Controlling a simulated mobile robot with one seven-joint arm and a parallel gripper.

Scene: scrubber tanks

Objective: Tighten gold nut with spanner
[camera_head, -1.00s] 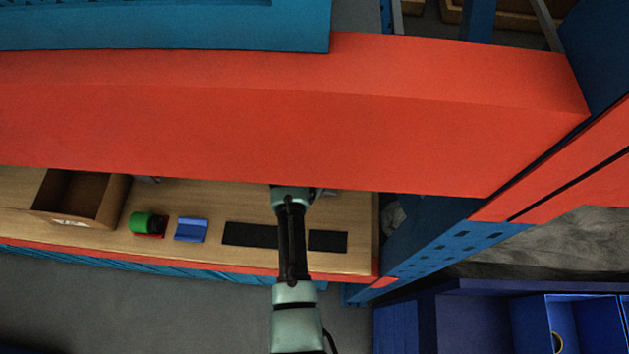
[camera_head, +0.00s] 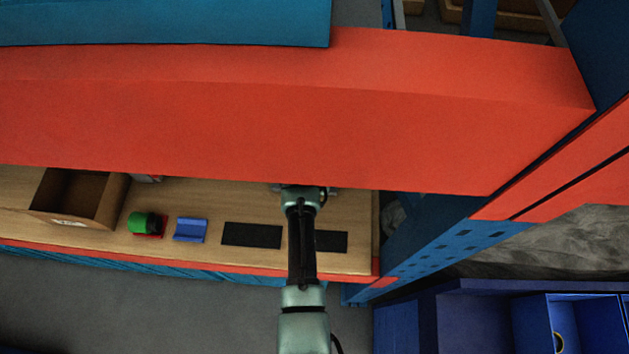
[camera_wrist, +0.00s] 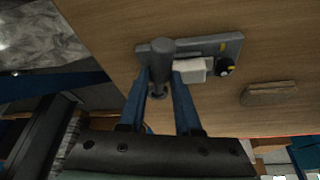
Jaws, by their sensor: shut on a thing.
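In the wrist view my gripper (camera_wrist: 160,76) has its two blue fingers on either side of a dark grey bar (camera_wrist: 162,48) with a rounded end. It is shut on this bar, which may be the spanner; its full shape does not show. Behind the bar is a grey plate (camera_wrist: 228,42) on the wood, with a white block (camera_wrist: 190,69) and a black knob with a yellow mark (camera_wrist: 224,67). I cannot make out a gold nut. In the head view my wrist reaches under the red beam, which hides the fingers and the held bar.
The red beam (camera_head: 250,130) overhangs the wooden bench (camera_head: 270,205). A blue perforated upright (camera_head: 440,240) stands right. A brown block (camera_wrist: 268,93) shows in the wrist view.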

